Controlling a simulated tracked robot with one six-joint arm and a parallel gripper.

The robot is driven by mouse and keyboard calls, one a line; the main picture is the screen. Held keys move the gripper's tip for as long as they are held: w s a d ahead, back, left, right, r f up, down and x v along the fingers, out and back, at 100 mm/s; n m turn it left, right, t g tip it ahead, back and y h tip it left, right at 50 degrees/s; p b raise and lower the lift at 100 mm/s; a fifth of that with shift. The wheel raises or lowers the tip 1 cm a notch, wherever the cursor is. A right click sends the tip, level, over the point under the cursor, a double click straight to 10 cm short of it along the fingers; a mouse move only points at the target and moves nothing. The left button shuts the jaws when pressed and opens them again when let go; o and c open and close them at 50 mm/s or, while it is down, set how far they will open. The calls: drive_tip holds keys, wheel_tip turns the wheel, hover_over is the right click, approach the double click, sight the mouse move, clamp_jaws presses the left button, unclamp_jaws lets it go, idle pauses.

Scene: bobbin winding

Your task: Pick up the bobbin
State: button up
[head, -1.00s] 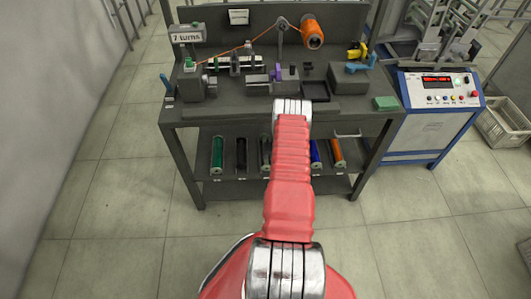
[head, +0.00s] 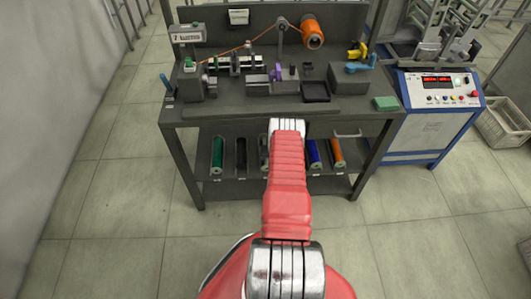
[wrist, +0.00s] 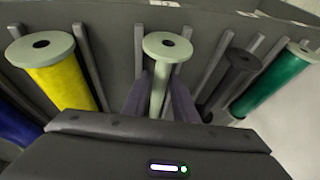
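An empty pale grey-green bobbin (wrist: 159,85) with a round holed flange shows in the middle of the wrist view, in a slot of a dark rack. My gripper (wrist: 160,92) has one dark finger on each side of the bobbin's thin barrel, behind the flange. The fingers look apart, with small gaps to the barrel. In the head view only a grey sliver of the bobbin (head: 264,150) shows on the lower shelf, beside my red arm. My gripper is hidden there.
A yellow bobbin (wrist: 60,78) and a blue one (wrist: 16,124) lie left, a dark one (wrist: 232,80) and a green one (wrist: 278,78) right, separated by grey dividers. Above the shelf is the bench top (head: 230,110) with its winder. Open floor lies in front.

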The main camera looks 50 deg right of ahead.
drive_tip(key=shift+c, duration=0.4)
clamp_jaws()
drive_tip(key=shift+r, duration=0.1)
